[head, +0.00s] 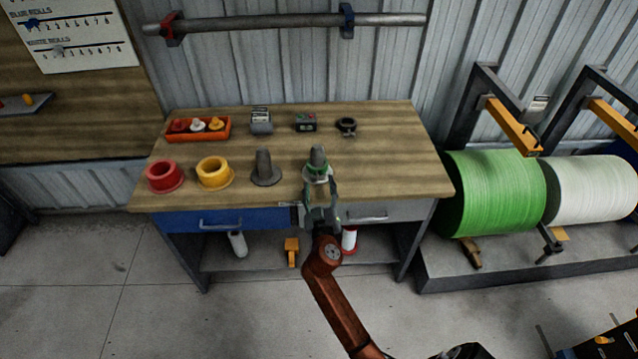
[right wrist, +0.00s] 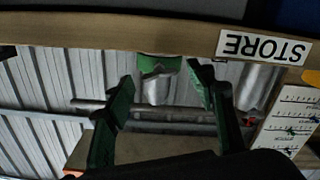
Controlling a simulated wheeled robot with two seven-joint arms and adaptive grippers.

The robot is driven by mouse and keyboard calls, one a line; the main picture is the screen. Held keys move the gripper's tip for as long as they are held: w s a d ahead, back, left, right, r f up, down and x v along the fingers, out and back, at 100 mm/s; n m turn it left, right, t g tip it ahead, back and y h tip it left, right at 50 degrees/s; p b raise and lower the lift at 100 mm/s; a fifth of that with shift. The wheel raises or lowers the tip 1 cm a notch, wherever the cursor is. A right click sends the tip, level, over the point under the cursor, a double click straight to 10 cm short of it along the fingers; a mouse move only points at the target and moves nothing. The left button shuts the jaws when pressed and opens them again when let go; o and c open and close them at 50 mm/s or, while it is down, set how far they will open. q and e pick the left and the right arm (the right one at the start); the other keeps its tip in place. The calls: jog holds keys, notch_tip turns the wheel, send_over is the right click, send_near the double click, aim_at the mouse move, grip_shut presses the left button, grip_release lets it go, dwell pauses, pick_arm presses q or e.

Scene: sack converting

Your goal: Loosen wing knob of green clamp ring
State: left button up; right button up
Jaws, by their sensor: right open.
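A grey stub post (head: 318,155) stands near the front edge of the workbench, with the green clamp ring (head: 316,174) low around it. In the right wrist view, which looks upside down, the green ring (right wrist: 157,66) and the grey post (right wrist: 157,90) show between my fingers. I cannot make out the wing knob in either view. My right gripper (head: 319,193) is open at the bench front, its fingers either side of the ring's near side; its green fingers (right wrist: 162,79) are apart and empty in the wrist view. My left gripper is not in view.
On the bench (head: 375,170) are a red flanged ring (head: 164,176), a yellow one (head: 214,173), a bare grey post (head: 265,169) and an orange tray (head: 199,129). A black ring clamp (head: 346,126) lies behind. Green and white rolls stand right.

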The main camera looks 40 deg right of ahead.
jog(key=shift+x, duration=0.8)
jog(key=shift+c, duration=0.5)
jog(key=c, duration=1.1)
jog(key=shift+s, duration=0.1)
jog(key=shift+n, duration=0.3)
